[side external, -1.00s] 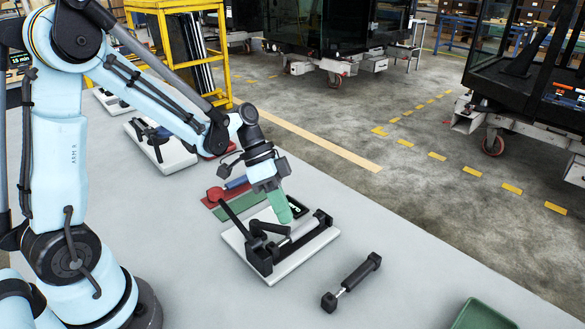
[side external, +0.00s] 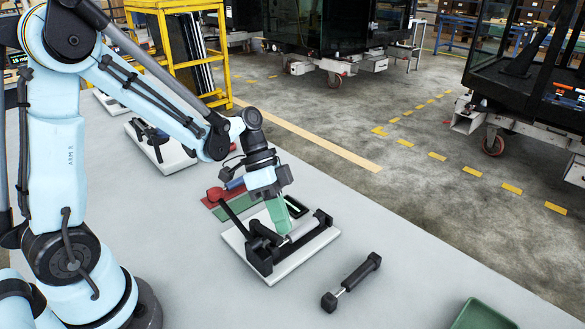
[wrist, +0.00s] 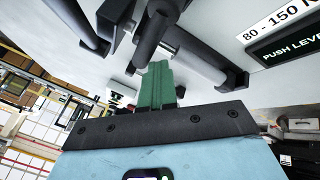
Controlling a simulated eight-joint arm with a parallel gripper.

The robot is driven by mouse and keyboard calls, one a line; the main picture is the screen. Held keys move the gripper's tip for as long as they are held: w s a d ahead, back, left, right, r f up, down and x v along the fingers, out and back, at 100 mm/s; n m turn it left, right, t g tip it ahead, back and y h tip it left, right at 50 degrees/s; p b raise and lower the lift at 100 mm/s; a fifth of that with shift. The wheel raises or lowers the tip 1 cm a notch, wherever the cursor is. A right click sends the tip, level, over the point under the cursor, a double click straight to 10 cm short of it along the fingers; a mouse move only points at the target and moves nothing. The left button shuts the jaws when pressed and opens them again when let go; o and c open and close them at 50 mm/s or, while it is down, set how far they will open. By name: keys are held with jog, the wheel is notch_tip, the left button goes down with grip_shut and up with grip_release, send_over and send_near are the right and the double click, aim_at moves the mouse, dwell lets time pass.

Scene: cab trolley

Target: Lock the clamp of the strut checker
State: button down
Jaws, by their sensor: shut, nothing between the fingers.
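The strut checker (side external: 243,262) is a white plate with black fittings on the table. A dark strut (side external: 312,225) lies across the checker; part is hidden behind my fingers. My gripper (side external: 285,233) points down with its green fingers shut and empty, over the middle of the checker, to the right of the lever. In the wrist view the green fingertips (wrist: 157,66) sit beside dark cylinders (wrist: 152,35). I cannot tell whether they touch.
A loose strut (side external: 350,283) lies on the table to the right, with a green tray (side external: 482,315) beyond it. Red and green pads lie behind the checker. Another white fixture (side external: 165,155) stands further back. The checker's panel (wrist: 285,45) reads "PUSH LEVER". The front table area is clear.

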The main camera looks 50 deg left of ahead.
dwell(0.3)
jog(key=w, duration=0.4)
jog(key=shift+a+r, duration=0.1)
jog(key=shift+r, duration=0.3)
jog(key=w+a+r, duration=0.4)
jog(key=r, duration=0.4)
jog(key=shift+r, duration=0.15)
jog(key=shift+d, duration=0.1)
jog(key=n+t+y, duration=0.7)
jog(key=n+t, duration=0.1)
jog(key=n, duration=0.2)
send_over(251, 225)
jog(key=shift+f, duration=0.3)
